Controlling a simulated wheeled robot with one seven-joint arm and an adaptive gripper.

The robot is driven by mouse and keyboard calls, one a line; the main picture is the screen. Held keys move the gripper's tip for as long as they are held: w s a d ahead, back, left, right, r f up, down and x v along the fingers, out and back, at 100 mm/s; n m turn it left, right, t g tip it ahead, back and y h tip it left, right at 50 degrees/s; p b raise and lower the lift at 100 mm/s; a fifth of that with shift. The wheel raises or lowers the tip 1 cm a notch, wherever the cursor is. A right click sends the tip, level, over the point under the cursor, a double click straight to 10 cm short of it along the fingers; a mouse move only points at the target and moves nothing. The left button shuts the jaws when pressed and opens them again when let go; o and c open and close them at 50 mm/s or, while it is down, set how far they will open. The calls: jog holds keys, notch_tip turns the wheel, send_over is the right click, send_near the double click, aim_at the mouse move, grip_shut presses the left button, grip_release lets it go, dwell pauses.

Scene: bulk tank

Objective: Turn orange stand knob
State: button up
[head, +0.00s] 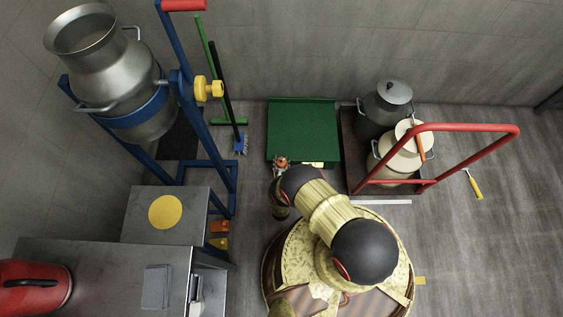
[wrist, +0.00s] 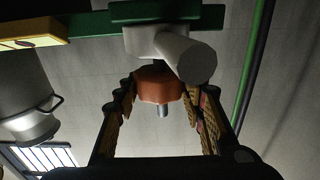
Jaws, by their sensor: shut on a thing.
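The orange knob (wrist: 155,84) is a faceted disc with a short metal pin at its centre. It sits below a pale bracket with a grey cylinder (wrist: 190,62) under a green edge. My gripper (wrist: 160,90) is shut on the knob, one finger on each side. In the head view the orange knob (head: 281,160) is small at the front left of a green-topped stand (head: 303,128), and my wrist and gripper partly hide it.
A steel can (head: 140,105) hangs in a blue frame (head: 222,168) with a yellow knob (head: 208,88) at left. Two brooms (head: 229,90) lean behind. A red-handled trolley (head: 470,130) carries cans at right.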

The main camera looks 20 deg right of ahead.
aim_at(285, 165)
jog(key=n+y, duration=0.2)
jog(key=y, duration=0.2)
jog(key=n+y, duration=0.3)
jog(key=y, duration=0.1)
jog(key=shift+d+t, duration=0.2)
jog(key=shift+t, duration=0.2)
jog(key=shift+a+n+g+y, duration=0.1)
jog(key=shift+n+g+y, duration=0.3)
jog(key=shift+n+y, duration=0.8)
jog(key=shift+a+n+g+y, duration=0.1)
jog(key=shift+n+g+y, duration=0.5)
jog(key=shift+y, duration=1)
jog(key=shift+r+n+y, duration=0.1)
jog(key=shift+n+y, duration=0.3)
jog(key=shift+n, duration=0.1)
jog(key=o, duration=1.2)
jog(key=shift+c, duration=0.2)
jog(key=shift+a, duration=0.1)
jog(key=shift+v, duration=3.75)
